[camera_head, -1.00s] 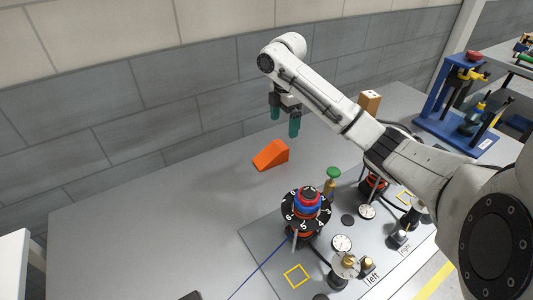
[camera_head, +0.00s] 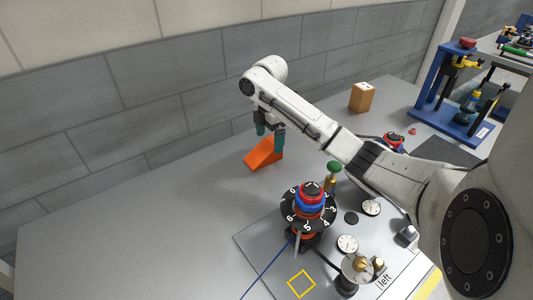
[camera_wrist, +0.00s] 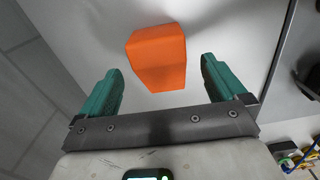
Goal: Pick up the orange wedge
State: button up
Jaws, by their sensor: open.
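The orange wedge (camera_head: 262,154) lies on the grey table near the back wall. In the wrist view the orange wedge (camera_wrist: 157,58) sits ahead of my gripper, centred a little left between the fingers. My gripper (camera_head: 270,140) points down with its green fingers apart, and its far part overlaps the wedge in the head view. In the wrist view my gripper (camera_wrist: 160,80) is open and empty, with a finger on either side of the wedge's line and none seen touching it. The wedge's upper right part is partly hidden by a finger in the head view.
A round numbered dial with red and blue rings (camera_head: 308,205) stands on a grey panel in front, with a green knob (camera_head: 334,167) and gauges nearby. A wooden block (camera_head: 361,97) and a blue frame (camera_head: 440,105) stand to the right. The table's left part is clear.

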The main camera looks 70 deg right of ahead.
aim_at(270, 143)
jog(key=shift+d+f+p, duration=0.1)
jog(key=shift+f+p, duration=0.35)
jog(key=shift+f, duration=2.25)
jog(key=c, duration=1.3)
jog(key=shift+r, duration=0.1)
jog(key=shift+c, duration=0.3)
jog(key=shift+r, duration=0.1)
